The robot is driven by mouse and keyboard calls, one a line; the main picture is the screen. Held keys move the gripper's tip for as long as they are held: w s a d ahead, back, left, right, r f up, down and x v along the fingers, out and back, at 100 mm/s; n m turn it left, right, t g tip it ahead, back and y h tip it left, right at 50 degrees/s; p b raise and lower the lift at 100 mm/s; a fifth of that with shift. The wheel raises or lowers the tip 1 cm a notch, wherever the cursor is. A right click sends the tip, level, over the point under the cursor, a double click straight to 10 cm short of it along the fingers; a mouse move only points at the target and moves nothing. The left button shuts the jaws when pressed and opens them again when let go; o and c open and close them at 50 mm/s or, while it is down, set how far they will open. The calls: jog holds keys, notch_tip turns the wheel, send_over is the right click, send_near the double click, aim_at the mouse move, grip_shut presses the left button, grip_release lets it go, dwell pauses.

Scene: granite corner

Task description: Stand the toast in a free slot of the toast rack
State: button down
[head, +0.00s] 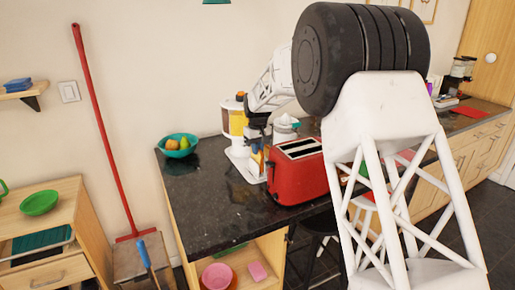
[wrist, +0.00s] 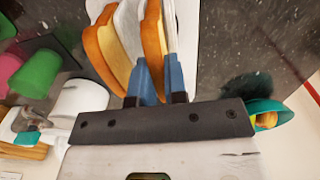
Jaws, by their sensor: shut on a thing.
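My gripper (wrist: 158,62) shows its two blue fingers in the wrist view, shut on a slice of toast (wrist: 153,36) with a brown crust. The slice stands on edge between white upright panels that look like the toast rack (wrist: 129,20). A second slice (wrist: 105,48) stands beside it, left of the fingers. How deep the held slice sits cannot be told. In the head view my gripper (head: 262,158) points down over the dark counter, just left of the red toaster. A white shape that looks like the rack (head: 243,164) is partly hidden there.
The red toaster (head: 297,172) stands close on the right of my gripper. A juicer with a yellow container (head: 234,118) stands behind. A teal fruit bowl (head: 172,151) is at the counter's back left. The counter's front left (head: 205,205) is clear.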

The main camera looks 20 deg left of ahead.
dwell(0.3)
jog(key=c, duration=1.1)
grip_release()
jog(key=shift+r, duration=4)
